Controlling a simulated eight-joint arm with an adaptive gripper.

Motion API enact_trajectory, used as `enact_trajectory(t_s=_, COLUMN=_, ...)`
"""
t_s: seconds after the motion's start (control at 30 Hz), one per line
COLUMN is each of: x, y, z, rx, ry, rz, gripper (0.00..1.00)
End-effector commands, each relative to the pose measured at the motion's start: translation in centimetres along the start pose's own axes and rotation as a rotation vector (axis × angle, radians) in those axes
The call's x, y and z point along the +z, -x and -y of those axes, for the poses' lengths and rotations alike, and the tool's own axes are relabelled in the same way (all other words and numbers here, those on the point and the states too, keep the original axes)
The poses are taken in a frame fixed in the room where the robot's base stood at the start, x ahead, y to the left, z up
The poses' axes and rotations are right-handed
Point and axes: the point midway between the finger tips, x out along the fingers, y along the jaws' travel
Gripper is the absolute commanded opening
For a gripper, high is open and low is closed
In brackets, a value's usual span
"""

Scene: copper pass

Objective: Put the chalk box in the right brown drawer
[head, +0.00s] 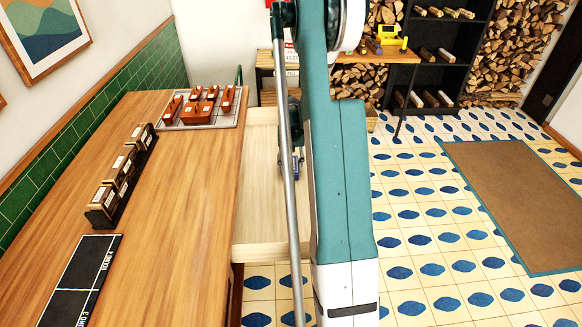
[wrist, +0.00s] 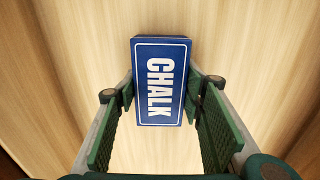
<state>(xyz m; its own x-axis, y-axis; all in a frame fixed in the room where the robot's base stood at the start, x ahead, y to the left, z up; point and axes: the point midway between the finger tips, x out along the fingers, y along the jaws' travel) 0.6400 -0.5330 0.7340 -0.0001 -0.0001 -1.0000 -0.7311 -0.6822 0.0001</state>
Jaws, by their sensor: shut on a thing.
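The blue chalk box (wrist: 160,82), with a white border and the word CHALK, lies between the two green-padded fingers of my gripper (wrist: 162,112) in the wrist view. My gripper is shut on it. Pale wood surrounds the box in that view, matching the inside of the pulled-out drawer (head: 262,205) under the counter's right side in the head view. My gripper is inside or just above this drawer; my arm hides most of it in the head view. I cannot tell whether the box touches the drawer floor. The drawer's front face is not clearly visible.
A dark shelf (head: 440,70) and stacked firewood stand behind. The tiled floor at right is clear around a brown rug (head: 520,195).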

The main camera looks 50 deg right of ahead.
Motion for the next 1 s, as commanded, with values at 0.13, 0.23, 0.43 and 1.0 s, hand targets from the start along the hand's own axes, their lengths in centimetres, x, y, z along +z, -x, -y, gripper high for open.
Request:
enact_trajectory(t_s=0.13, x=0.0, y=-0.2, z=0.0, rx=0.000, ry=0.000, rz=0.000, gripper=0.47)
enact_trajectory(t_s=0.23, x=0.0, y=-0.2, z=0.0, rx=0.000, ry=0.000, rz=0.000, gripper=0.54)
enact_trajectory(t_s=0.43, x=0.0, y=-0.2, z=0.0, rx=0.000, ry=0.000, rz=0.000, gripper=0.54)
enact_trajectory(t_s=1.0, x=0.0, y=3.8, z=0.0, rx=0.000, ry=0.000, rz=0.000, gripper=0.54)
